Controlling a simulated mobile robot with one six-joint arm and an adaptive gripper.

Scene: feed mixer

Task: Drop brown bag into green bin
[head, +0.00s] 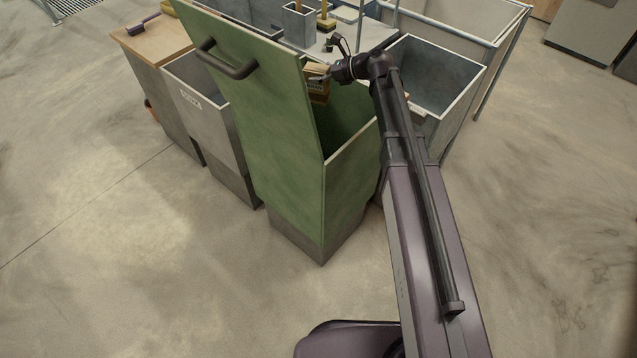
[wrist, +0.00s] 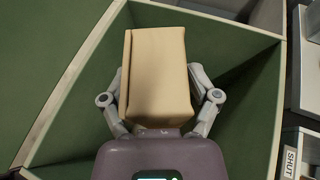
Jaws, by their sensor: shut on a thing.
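The brown bag (wrist: 157,75) is a tan, boxy packet. My gripper (wrist: 160,98) is shut on it, one finger on each side. In the wrist view the bag is over the open mouth of the green bin (wrist: 250,110), with the green inner walls around it. In the head view the green bin (head: 345,185) stands in the middle with its tall lid (head: 265,100) raised and a dark handle on it. There the bag (head: 318,86) and my gripper (head: 324,78) are partly hidden behind the lid's right edge. The bin's floor is hidden.
A grey bin (head: 205,105) stands left of the green bin, beside a wood-topped cabinet (head: 155,40). An open grey bin (head: 432,75) is to the right. A grey worktop with a small container (head: 299,24) lies behind. The floor in front is clear.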

